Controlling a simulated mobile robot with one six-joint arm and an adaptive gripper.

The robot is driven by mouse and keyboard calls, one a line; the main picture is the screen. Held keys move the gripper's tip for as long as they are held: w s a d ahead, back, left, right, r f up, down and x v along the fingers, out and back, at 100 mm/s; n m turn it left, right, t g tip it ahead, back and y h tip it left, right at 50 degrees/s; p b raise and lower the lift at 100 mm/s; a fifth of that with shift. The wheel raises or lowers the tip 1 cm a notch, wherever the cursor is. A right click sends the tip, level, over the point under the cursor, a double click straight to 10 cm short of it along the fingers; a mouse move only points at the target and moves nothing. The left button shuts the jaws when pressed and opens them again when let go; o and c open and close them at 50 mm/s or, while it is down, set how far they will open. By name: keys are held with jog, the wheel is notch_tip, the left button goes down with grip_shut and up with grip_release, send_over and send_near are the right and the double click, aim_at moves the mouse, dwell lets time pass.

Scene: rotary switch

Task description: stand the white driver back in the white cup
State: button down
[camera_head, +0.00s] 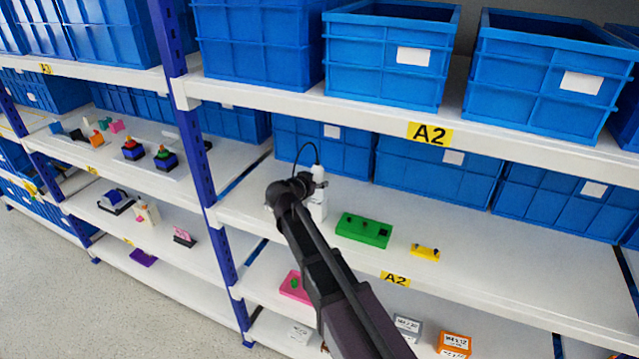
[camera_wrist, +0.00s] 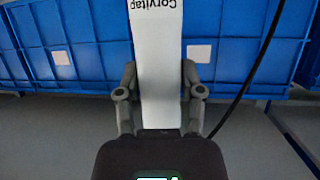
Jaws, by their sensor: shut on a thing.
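The white driver (camera_head: 318,172) is upright on the A2 middle shelf, with a dark cord looping from its top. My gripper (camera_head: 303,186) is shut on it from the left and front. In the wrist view, the driver's white body (camera_wrist: 157,65), lettered "Corvitap", lies between the two fingers of my gripper (camera_wrist: 160,93) and runs out of the top of the picture. A white part (camera_head: 318,209) shows below my gripper. I cannot tell whether it is the white cup or the driver's lower body. The driver's lower end is hidden.
A green block (camera_head: 364,230) with small parts on it and a yellow piece (camera_head: 425,252) lie to the right on the same shelf (camera_head: 500,270). Blue bins (camera_head: 437,170) line the back. A blue upright (camera_head: 205,150) stands to the left. The shelf's right part is clear.

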jog(key=shift+f, duration=0.1)
jog(key=shift+c, duration=0.7)
grip_release()
